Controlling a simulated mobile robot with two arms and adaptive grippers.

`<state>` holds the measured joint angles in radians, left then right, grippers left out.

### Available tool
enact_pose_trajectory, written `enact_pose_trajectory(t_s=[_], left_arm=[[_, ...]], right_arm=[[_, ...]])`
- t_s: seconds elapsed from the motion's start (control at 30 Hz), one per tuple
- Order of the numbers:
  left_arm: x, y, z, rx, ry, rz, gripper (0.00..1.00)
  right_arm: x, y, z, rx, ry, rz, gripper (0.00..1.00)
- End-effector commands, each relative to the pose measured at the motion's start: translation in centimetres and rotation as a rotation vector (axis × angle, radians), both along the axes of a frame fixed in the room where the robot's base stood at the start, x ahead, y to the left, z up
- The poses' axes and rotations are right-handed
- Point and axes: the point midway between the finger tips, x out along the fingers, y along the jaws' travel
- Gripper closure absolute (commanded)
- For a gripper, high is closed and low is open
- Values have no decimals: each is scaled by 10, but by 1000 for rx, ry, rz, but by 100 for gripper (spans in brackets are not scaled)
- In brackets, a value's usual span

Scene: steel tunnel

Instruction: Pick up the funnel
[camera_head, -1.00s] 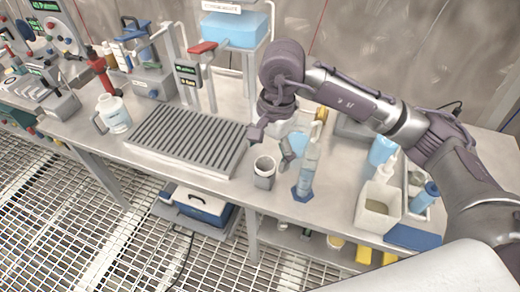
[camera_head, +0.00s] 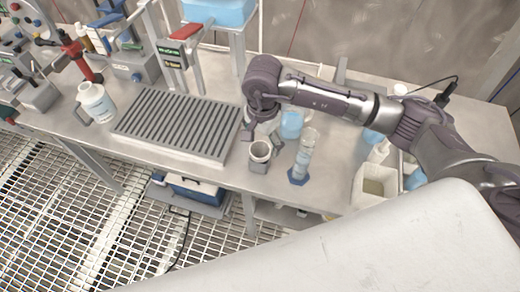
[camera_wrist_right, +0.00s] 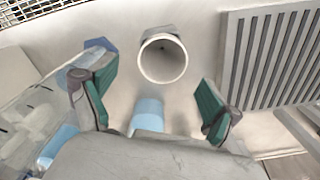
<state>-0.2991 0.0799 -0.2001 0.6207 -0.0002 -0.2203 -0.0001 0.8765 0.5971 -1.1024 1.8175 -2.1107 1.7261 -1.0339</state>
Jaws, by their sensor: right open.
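The funnel (camera_head: 260,157) appears as a pale, round-mouthed piece in a grey holder, standing upright on the bench right of the grooved rack. It also shows in the right wrist view (camera_wrist_right: 163,60), its round mouth facing the camera with a small dark hole inside. My right gripper (camera_head: 263,139) is open and empty, just behind and above the funnel. In the right wrist view the green-padded fingers of this gripper (camera_wrist_right: 155,97) are spread wide, with the funnel beyond their tips and between them. I see no contact. My left gripper is not in view.
A clear graduated cylinder (camera_head: 304,155) on a blue foot stands close right of the funnel. A blue-filled vessel (camera_head: 291,124) is behind. The grooved rack (camera_head: 178,125) lies to the left. A white container (camera_head: 375,186) stands farther right.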

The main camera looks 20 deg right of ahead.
Motion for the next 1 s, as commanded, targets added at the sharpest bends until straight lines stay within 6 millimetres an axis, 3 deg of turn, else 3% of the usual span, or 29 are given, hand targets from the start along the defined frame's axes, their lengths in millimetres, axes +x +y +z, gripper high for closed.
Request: enact_pose_trajectory(t_s=[0.1,0.23,0.53,0.9,1.0], left_arm=[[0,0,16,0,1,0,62],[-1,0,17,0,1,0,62],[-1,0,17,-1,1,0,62],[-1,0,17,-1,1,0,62],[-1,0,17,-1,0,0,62]], right_arm=[[-2,4,-15,1,7,1,11],[-1,3,-33,-1,3,1,11],[-1,3,-39,0,1,2,11],[-1,3,-39,1,0,1,71],[-1,3,-39,1,0,1,71]])
